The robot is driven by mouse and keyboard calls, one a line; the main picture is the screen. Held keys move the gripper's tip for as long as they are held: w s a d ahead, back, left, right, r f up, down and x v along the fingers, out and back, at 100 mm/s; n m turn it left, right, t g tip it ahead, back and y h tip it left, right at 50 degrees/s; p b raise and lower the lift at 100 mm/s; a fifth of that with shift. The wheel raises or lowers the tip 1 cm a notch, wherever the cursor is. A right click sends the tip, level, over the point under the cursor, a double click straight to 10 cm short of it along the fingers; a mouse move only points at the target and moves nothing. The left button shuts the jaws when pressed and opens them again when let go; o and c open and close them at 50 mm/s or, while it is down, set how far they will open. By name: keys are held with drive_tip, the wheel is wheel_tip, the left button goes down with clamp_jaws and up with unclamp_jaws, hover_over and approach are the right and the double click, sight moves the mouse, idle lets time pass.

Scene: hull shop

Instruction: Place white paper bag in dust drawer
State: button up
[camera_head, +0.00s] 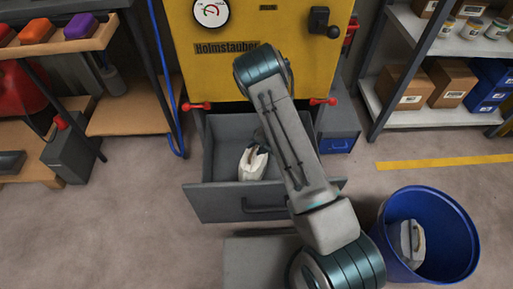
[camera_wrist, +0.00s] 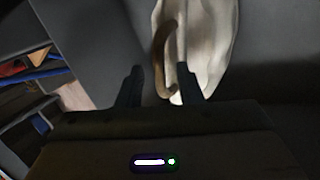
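The white paper bag (camera_head: 253,165) is inside the open grey dust drawer (camera_head: 240,204), towards its left part. In the wrist view the bag (camera_wrist: 208,40) is ahead of my gripper (camera_wrist: 160,80), and its brown handle (camera_wrist: 158,55) hangs between the two fingers. The fingers are apart and do not close on the handle. The right finger overlaps the bag's lower part; I cannot tell whether they touch. In the head view my arm crosses the drawer and hides its right part, and my fingers are hard to make out beside the bag.
The yellow machine (camera_head: 270,85) stands above the drawer, with red knobs (camera_head: 322,101) at the sides. A blue bin (camera_head: 455,225) at the right holds a whitish object with a handle (camera_head: 412,242). Shelves with boxes (camera_head: 400,83) stand right, a wooden bench (camera_head: 125,115) left.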

drive_tip(key=shift+r, duration=0.25)
drive_tip(key=d+r+m+t+h+p, duration=0.15)
drive_tip(key=d+r+m, duration=0.35)
drive_tip(key=r, duration=0.5)
drive_tip(key=d+r+m+t+h+p, duration=0.1)
drive_tip(key=d+r+m+h+p, duration=0.15)
drive_tip(key=d+r+m, duration=0.55)
drive_tip(key=d+r+m+t+h+p, duration=0.1)
drive_tip(key=d+r+m+t+h, duration=0.15)
drive_tip(key=r, duration=0.95)
drive_tip(key=s+a+r+m+g, duration=0.1)
drive_tip(key=s+r+m+g, duration=0.1)
drive_tip(key=s+m, duration=0.3)
drive_tip(key=s+a+r+m+g, duration=0.1)
drive_tip(key=s+r+m, duration=0.4)
drive_tip(key=s, duration=0.7)
drive_tip(key=s+a+r+m+g, duration=0.2)
drive_tip(key=s+m, duration=0.4)
drive_tip(key=s, duration=0.3)
drive_tip(key=shift+s+r+g, duration=0.3)
drive_tip(key=shift+r+g, duration=0.4)
drive_tip(key=shift+r, duration=0.2)
